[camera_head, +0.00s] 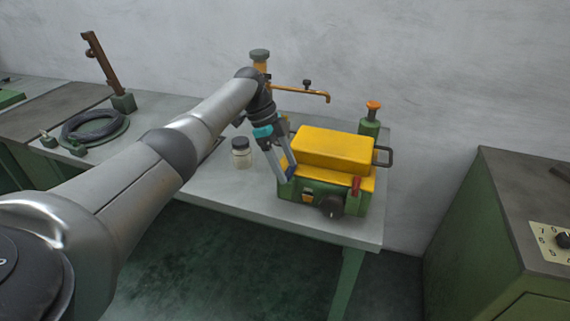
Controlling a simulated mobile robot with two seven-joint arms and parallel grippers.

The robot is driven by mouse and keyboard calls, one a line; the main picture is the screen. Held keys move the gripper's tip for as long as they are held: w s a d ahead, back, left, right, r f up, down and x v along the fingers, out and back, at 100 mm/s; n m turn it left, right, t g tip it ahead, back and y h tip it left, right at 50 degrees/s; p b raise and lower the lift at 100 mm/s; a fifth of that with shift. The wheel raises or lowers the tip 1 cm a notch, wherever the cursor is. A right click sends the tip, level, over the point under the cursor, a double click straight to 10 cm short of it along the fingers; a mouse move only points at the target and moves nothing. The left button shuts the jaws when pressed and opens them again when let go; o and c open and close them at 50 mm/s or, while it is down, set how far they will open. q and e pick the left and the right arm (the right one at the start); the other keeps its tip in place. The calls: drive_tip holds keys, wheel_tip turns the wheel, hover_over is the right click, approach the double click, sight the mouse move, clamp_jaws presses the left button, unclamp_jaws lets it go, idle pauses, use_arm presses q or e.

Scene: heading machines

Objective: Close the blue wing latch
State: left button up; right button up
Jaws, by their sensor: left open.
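A green case with a yellow lid (334,147) stands on the grey table, near its right end. A small blue part at the case's front left corner looks like the blue wing latch (291,172); my gripper partly covers it, and I cannot tell its angle. A red latch (356,186) shows at the front right. My left gripper (284,168) is open and points down at that front left corner. Its fingertips are close to the blue part; I cannot tell whether they touch it. My right gripper is not in view.
A lidded jar (241,154) stands left of the case. A green bottle with an orange top (371,119) stands behind it at the right. A coiled black hose (95,126) lies at the far left. A green cabinet (495,225) stands at the right.

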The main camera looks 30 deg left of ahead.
use_arm(q)
drive_tip(key=p+v, duration=0.1)
drive_tip(key=v, duration=1.4)
drive_tip(key=shift+r, duration=0.1)
